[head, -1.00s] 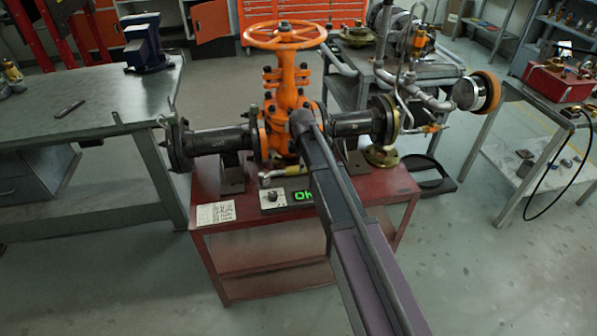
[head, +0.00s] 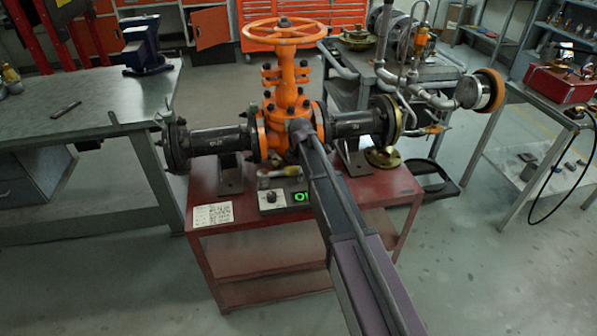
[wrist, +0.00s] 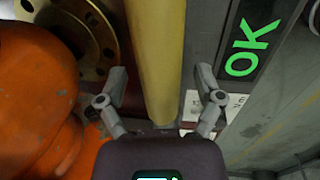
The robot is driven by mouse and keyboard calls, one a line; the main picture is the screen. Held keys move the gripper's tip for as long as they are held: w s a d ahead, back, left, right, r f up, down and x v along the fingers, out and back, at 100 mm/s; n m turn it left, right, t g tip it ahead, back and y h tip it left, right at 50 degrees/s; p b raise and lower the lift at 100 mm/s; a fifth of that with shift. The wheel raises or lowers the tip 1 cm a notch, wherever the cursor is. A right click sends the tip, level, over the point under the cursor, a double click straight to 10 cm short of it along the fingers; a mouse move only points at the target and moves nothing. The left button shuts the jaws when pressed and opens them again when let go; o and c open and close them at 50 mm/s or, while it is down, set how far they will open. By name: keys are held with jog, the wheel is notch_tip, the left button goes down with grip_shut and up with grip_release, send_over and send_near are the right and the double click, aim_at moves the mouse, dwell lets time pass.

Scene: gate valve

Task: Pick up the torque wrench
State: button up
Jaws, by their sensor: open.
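The torque wrench (head: 291,171) lies on the red cart in front of the orange valve, behind the OK display; my arm partly covers it in the head view. In the wrist view its yellow handle (wrist: 157,45) runs from the top edge down between my fingers. My gripper (wrist: 161,78) is open, with one finger on each side of the handle. The fingers are hidden in the head view.
The orange gate valve (head: 286,95) stands close behind the wrench and fills the left of the wrist view. The OK display (wrist: 252,42) is close on the right. A paper card (head: 213,214) lies on the red cart (head: 380,186). A brass flange (wrist: 85,30) is at upper left.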

grip_shut()
dwell(0.3)
jog(key=shift+r, duration=0.15)
dwell(0.3)
jog(key=shift+r+p, duration=1.65)
jog(key=shift+p, duration=0.15)
jog(key=s+d+r+p, duration=0.1)
jog(key=s+d, duration=0.1)
jog(key=s, duration=1.3)
jog(key=shift+s+d+r, duration=0.2)
jog(key=shift+s+d, duration=0.1)
jog(key=shift+s, duration=0.1)
jog(key=shift+r+p, duration=0.15)
jog(key=shift+p, duration=0.2)
